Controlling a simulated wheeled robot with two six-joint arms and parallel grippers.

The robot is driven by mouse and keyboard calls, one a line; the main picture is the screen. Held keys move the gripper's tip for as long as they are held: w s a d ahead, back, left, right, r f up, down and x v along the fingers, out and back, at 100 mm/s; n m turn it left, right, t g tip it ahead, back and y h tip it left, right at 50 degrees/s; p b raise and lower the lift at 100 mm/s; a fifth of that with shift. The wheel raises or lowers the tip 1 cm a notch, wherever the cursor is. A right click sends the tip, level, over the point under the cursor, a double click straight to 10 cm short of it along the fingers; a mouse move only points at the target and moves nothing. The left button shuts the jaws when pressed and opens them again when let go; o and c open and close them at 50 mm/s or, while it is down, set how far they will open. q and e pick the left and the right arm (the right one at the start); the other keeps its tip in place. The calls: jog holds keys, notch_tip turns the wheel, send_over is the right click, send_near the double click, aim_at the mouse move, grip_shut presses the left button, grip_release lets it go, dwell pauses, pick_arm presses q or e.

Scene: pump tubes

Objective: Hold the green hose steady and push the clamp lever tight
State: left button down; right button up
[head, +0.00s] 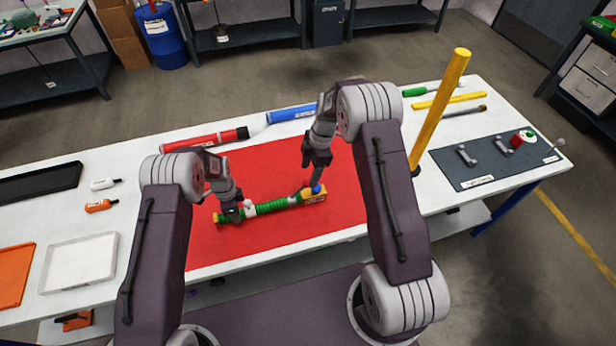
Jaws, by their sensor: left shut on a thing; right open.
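The green hose (272,207) lies on the red mat (300,226) in the head view, running from left to right. Its right end meets an orange-yellow block (314,197) with a label. A small blue piece (316,188) and a grey part sit on top at that joint; which is the clamp lever I cannot tell. My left gripper (233,214) is shut on the hose near its left end, beside a white piece (249,205). My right gripper (316,181) is open, pointing down just above the blue piece. Whether it touches is unclear.
A yellow post (440,108) stands upright right of my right arm. A red tube (205,139) and a blue tube (292,114) lie behind the mat. A dark board (470,177) with fittings lies at right, a white tray (80,262) at left. The mat's front is clear.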

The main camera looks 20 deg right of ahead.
jog(key=shift+d+r, duration=0.1)
jog(key=shift+r, duration=0.15)
pick_arm(q)
jog(key=c, duration=0.9)
grip_release()
notch_tip(320, 180, up, 12)
